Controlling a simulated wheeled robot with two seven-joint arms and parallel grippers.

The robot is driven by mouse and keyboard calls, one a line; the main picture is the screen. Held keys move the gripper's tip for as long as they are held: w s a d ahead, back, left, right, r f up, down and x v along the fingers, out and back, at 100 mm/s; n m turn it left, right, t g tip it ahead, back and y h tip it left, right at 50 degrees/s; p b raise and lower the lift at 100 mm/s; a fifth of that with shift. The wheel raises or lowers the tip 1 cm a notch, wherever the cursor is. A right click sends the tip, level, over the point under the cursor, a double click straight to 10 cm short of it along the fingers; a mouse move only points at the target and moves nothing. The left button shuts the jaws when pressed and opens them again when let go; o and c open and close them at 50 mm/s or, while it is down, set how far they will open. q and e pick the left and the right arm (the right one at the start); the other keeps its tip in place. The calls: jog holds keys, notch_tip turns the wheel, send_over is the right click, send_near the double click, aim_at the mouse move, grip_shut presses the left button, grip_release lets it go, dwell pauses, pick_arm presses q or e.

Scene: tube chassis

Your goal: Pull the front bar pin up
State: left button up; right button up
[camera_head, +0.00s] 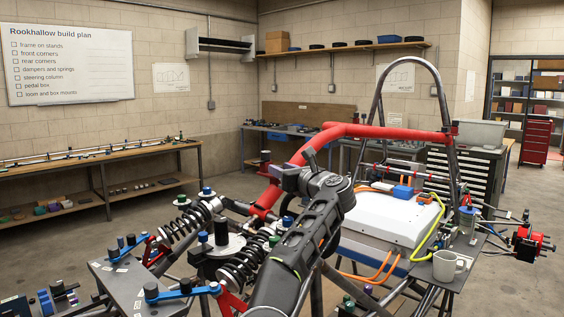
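A red tubular bar (375,132) runs across the chassis and bends down toward the front. An upright pin with a black top (265,156) stands by the lower end of this bar. I cannot tell for sure whether it is the front bar pin. My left arm rises from the bottom middle, and its dark wrist bends left to my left gripper (274,172), close beside the pin below its black top. The fingertips are small and partly merged with the red parts, so I cannot tell whether they touch it or are open or shut. My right gripper is not in view.
Two coil spring dampers (184,222) and several blue-capped pins (207,191) crowd the chassis front. A white box (385,218) with orange and yellow-green cables sits behind my arm. A grey mug (446,266) stands at the right. A roll hoop (437,90) rises behind.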

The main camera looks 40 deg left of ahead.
pick_arm(q)
jog(key=shift+a, duration=0.1)
jog(key=shift+c, duration=0.4)
grip_shut()
dwell(1.0)
